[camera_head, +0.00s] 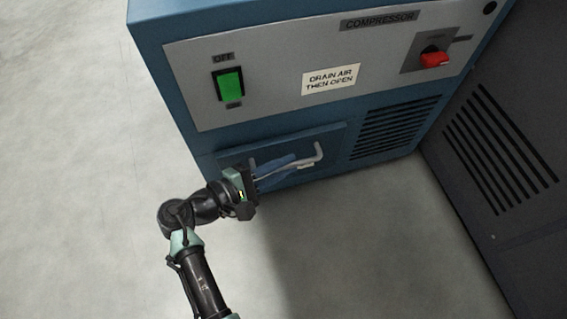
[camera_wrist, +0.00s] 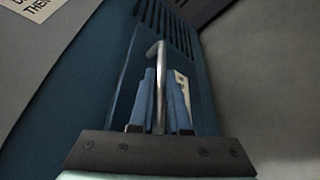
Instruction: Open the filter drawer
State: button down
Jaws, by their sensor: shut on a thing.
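The filter drawer (camera_head: 336,138) is a blue panel low on the front of the blue compressor cabinet (camera_head: 160,62). It looks about flush with the cabinet in the head view. Its pale bar handle (camera_head: 318,153) runs across the panel, and my gripper hides part of it. My gripper (camera_head: 284,164) is at the handle with its blue fingers around the bar. In the wrist view the handle (camera_wrist: 161,60) passes between the two fingers of my gripper (camera_wrist: 161,98), which are shut on it.
A green switch (camera_head: 230,84) under an OFF label and a red knob (camera_head: 435,59) sit on the grey panel above. A sign (camera_head: 330,79) reads "DRAIN AIR THEN OPEN". A dark cabinet (camera_head: 500,130) stands at right. The floor (camera_head: 380,260) in front is clear.

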jog(key=s+d+p, duration=0.2)
jog(key=s+p, duration=0.4)
jog(key=s, duration=0.2)
jog(key=s+d+p, duration=0.3)
jog(key=s+p, duration=0.3)
jog(key=s, duration=0.2)
jog(key=shift+s+p, duration=0.25)
jog(key=shift+p, duration=0.1)
jog(key=shift+d, duration=0.1)
jog(key=c, duration=0.9)
grip_release()
